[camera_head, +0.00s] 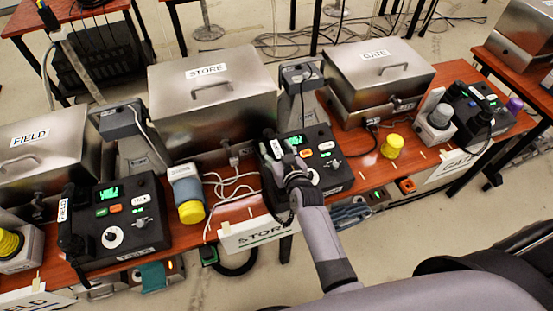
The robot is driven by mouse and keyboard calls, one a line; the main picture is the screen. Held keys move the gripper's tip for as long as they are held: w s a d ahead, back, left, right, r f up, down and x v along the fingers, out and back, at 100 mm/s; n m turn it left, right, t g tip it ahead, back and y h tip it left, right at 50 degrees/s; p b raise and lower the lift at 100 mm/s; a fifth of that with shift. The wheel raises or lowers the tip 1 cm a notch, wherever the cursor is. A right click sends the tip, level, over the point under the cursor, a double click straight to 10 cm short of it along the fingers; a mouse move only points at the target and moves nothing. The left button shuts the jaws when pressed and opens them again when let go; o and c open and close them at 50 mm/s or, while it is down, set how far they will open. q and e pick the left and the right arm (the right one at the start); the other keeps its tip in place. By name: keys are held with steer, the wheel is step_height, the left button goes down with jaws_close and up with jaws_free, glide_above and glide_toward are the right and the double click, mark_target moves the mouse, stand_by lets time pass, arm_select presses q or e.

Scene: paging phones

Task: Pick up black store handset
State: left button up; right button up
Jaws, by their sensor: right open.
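The store paging phone (325,163) is a black console with a lit green display, beside the STORE label card (255,236) on the table's front edge. The black store handset (267,146) lies along the console's left side, with a pale label near its upper end. My right gripper (281,158) is open at the handset, and hides much of its middle and lower part. I cannot tell whether the fingers touch it. My left gripper is not in view.
The field phone (120,225) with its own black handset (66,225) stands at the left. Metal STORE (212,100) and GATE (380,72) boxes stand behind. A yellow knob (392,146) stands to the right.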

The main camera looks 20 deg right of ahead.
steer(key=shift+r, duration=0.1)
jaws_close()
stand_by(0.7)
